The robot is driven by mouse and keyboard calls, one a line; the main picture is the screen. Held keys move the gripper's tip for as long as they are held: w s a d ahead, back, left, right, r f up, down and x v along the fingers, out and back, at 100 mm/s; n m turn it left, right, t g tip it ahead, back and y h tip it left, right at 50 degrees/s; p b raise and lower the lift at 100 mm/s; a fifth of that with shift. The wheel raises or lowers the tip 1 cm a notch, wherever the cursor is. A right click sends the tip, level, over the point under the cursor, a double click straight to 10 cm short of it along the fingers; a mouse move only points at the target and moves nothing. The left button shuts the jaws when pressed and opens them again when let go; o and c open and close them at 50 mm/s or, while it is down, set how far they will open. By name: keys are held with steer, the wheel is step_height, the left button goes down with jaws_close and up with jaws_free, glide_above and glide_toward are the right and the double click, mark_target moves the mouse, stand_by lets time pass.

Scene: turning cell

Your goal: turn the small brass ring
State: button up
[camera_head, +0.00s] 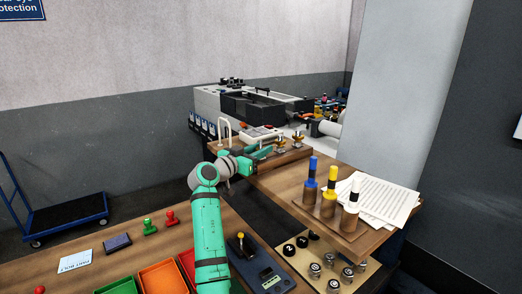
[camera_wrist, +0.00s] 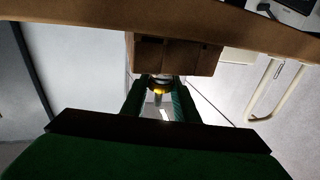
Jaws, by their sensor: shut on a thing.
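A small brass-coloured round piece (camera_wrist: 159,91), which looks like the small brass ring, sits between the fingertips of my gripper (camera_wrist: 160,101) in the wrist view. The gripper is shut on it. The piece is just in front of a brown wooden block (camera_wrist: 150,55), and a grey tip shows at its middle. In the head view my gripper (camera_head: 262,153) reaches the left part of a wooden rack, and the held piece cannot be made out there. Two other brass-and-steel pieces (camera_head: 298,140) stand on the rack to its right.
A pale looped handle (camera_head: 224,130) rises left of the gripper; a handle (camera_wrist: 275,92) also shows at right in the wrist view. Blue, yellow and white-topped plugs (camera_head: 328,190) stand on the right bench beside papers (camera_head: 375,200). Coloured trays (camera_head: 163,278) lie in front.

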steer(key=o, duration=1.1)
steer(key=shift+c, duration=0.2)
steer(key=v, duration=1.1)
steer(key=shift+w+a, duration=0.1)
steer(key=shift+w, duration=0.1)
